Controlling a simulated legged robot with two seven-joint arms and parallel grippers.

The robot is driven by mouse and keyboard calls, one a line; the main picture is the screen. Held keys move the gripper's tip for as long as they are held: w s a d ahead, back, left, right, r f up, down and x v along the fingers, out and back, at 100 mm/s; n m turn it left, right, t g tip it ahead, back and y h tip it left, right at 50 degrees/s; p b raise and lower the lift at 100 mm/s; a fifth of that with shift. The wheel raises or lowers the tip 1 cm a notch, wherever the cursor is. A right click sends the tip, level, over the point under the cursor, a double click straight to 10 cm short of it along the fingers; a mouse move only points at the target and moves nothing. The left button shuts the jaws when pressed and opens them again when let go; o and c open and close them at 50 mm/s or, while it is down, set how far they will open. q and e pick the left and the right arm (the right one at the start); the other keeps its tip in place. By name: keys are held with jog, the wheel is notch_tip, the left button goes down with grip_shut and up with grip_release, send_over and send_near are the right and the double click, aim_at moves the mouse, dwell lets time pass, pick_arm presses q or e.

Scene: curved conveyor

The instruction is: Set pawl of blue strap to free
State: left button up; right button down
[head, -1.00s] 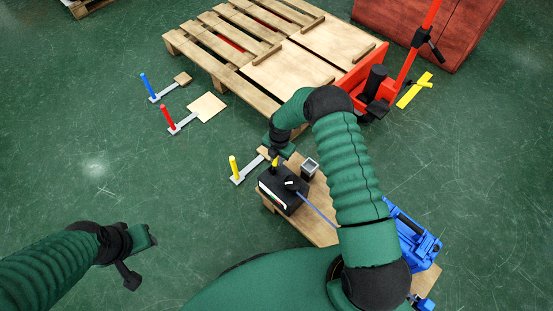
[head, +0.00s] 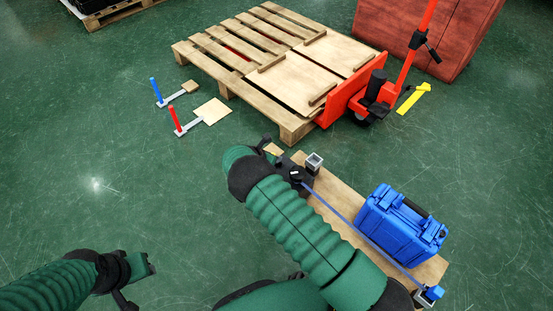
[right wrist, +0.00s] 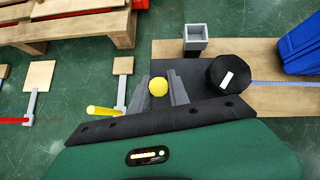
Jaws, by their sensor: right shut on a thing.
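The black ratchet box (right wrist: 185,75) stands on the plank (right wrist: 285,98); its black drum (right wrist: 230,75) has a white mark. The blue strap (head: 345,218) runs from the drum along the plank to a blue end piece (head: 430,295); it also shows in the right wrist view (right wrist: 280,83). A round yellow knob (right wrist: 158,87) sits between the fingers of my right gripper (right wrist: 160,92), which is shut on it. In the head view my right arm hides the knob and part of the box. The pawl is not seen. My left gripper (head: 138,284) hangs over bare floor, away from the box; its fingers are unclear.
A blue case (head: 400,225) sits on the plank, beside the strap. A square grey socket (head: 314,162) stands near the drum. A wooden pallet (head: 293,130) with a red pallet jack lies beyond.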

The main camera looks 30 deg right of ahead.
jog(key=shift+s+a+f+t+h+b, duration=0.1)
jog(key=shift+a+f+t+h+b, duration=0.2)
jog(key=shift+a+h, duration=0.3)
jog(key=c, duration=1.3)
grip_release()
jog(key=shift+o, duration=0.2)
